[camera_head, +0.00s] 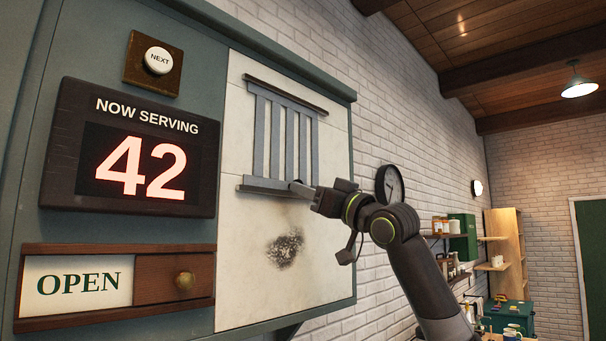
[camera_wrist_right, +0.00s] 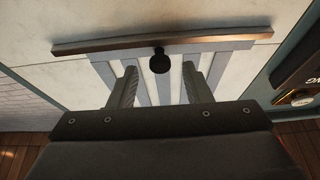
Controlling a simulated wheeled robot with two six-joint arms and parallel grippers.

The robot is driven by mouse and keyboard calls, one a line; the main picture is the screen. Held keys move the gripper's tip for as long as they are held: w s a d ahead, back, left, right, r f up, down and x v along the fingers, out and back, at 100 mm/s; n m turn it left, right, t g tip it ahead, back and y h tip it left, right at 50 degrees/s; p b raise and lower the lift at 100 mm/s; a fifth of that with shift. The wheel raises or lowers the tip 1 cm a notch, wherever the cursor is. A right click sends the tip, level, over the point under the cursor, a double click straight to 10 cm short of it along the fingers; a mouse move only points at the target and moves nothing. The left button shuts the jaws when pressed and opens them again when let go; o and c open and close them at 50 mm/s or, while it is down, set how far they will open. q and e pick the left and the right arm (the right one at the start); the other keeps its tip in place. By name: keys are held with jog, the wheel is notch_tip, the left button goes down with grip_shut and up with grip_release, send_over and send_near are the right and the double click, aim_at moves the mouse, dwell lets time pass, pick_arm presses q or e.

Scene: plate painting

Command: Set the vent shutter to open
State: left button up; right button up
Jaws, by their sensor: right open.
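The vent shutter (camera_head: 276,137) is a set of upright blue-grey slats between two dark rails on a pale panel. Pale gaps show between the slats. My right gripper (camera_head: 303,188) is at the lower rail, near its right end. In the right wrist view the slats (camera_wrist_right: 143,84) run away from a long rail (camera_wrist_right: 210,35), and a small black knob (camera_wrist_right: 160,62) stands out there. My right gripper (camera_wrist_right: 160,72) is open, one finger on each side of the knob in that view. I cannot tell whether they touch it. My left gripper is not in view.
Left of the panel (camera_head: 235,290) are a "NOW SERVING 42" display (camera_head: 205,170), a NEXT button (camera_head: 159,60) and an OPEN sign (camera_head: 78,282) beside a wooden slide (camera_head: 155,278) with a brass knob. A dark smudge (camera_head: 285,249) lies below the vent. A wall clock (camera_head: 389,184) hangs behind my arm.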

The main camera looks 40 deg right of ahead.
jog(key=shift+p+x, duration=0.6)
jog(key=shift+x, duration=0.7)
grip_shut()
